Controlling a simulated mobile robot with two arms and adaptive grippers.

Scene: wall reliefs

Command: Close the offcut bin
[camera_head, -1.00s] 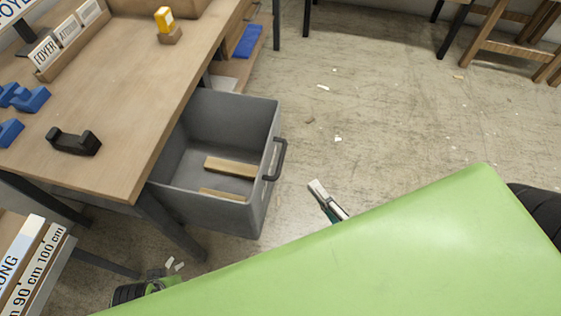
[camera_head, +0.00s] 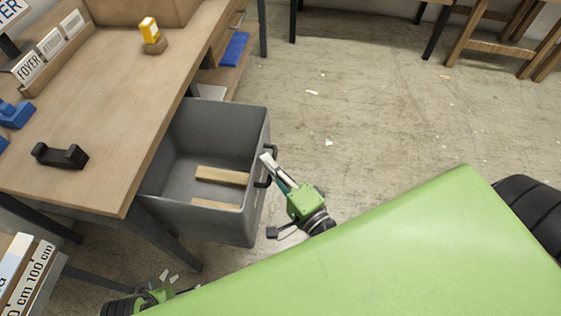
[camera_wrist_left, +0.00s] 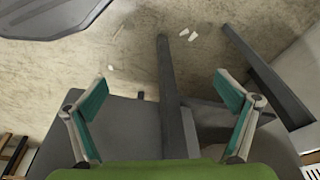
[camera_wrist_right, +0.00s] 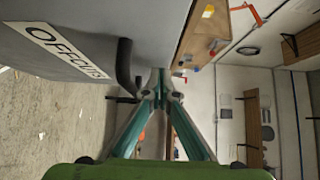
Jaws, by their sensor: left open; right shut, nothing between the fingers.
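The offcut bin (camera_head: 226,222) is a grey open-topped drawer pulled out from under the workbench, with wooden offcuts (camera_head: 221,175) inside. Its dark handle (camera_head: 270,166) is on the right outer face. In the right wrist view the bin's front carries an OFFCUTS label (camera_wrist_right: 68,50), and the handle (camera_wrist_right: 124,66) stands just left of the fingertips. My right gripper (camera_head: 268,158) is shut and empty, its tips at the handle; I cannot tell whether they touch. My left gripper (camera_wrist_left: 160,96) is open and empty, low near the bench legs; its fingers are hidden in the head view.
The workbench (camera_head: 105,120) stands at left with a black bracket (camera_head: 60,156), blue parts (camera_head: 14,113) and a yellow item (camera_head: 149,30) on it. Bench legs stand beside the bin. The floor to the right is clear apart from small scraps. Wooden stools (camera_head: 500,40) stand at the far right.

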